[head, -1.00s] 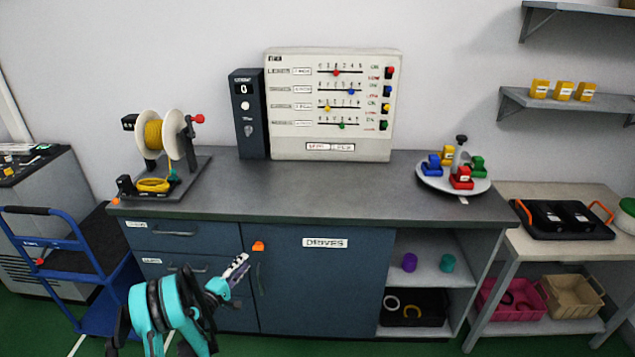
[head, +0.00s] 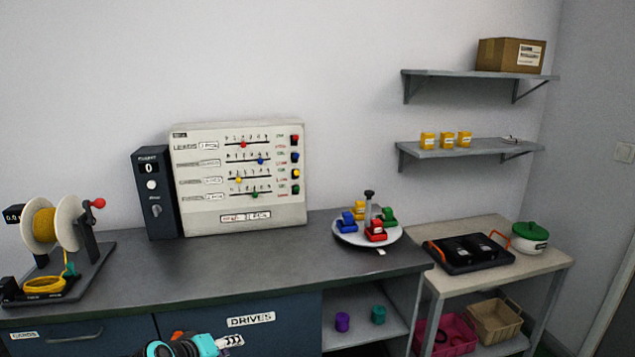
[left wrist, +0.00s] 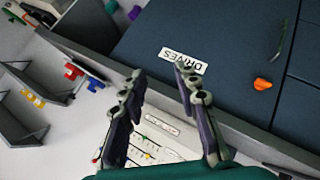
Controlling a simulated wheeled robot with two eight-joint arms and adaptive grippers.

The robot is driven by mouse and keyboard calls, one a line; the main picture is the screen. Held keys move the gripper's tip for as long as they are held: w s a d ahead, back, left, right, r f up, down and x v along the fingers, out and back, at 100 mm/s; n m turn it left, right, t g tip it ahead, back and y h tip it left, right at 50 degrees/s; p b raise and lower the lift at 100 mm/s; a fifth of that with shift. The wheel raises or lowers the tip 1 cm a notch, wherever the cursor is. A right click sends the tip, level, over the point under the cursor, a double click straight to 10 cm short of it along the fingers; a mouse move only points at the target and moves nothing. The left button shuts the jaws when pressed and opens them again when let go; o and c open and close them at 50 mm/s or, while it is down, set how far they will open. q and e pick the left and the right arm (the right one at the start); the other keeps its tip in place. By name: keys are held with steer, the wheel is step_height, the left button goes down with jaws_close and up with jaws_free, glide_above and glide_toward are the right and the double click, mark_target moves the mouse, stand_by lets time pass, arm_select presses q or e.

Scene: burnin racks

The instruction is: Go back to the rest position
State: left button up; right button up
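My left gripper (head: 230,341) shows at the bottom edge of the head view, in front of the blue cabinet (head: 285,335) and below the worktop. Its teal wrist is partly cut off by the picture edge. In the left wrist view the two fingers of my left gripper (left wrist: 160,74) stand apart with nothing between them. The cabinet's DRIVES label (left wrist: 183,61) lies beyond the fingertips there. My right gripper is in neither view.
The grey worktop (head: 215,280) carries a cable spool (head: 42,228), a slider panel (head: 240,175) and a turntable (head: 350,238) with coloured blocks. An orange cabinet knob (left wrist: 262,84) is near the fingers. A side table (head: 545,258) stands right.

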arm_select(q)
steer(key=s+d+m+g+y, duration=0.1)
steer(key=s+d+m, duration=0.1)
steer(key=s, duration=0.9)
steer(key=s+d+f+m+g+y, duration=0.1)
steer(key=s+m+y, duration=0.1)
steer(key=s, duration=0.8)
steer(key=shift+s+d+m+y, duration=0.3)
steer(key=shift+s+d+m, duration=0.1)
steer(key=shift+m, duration=0.5)
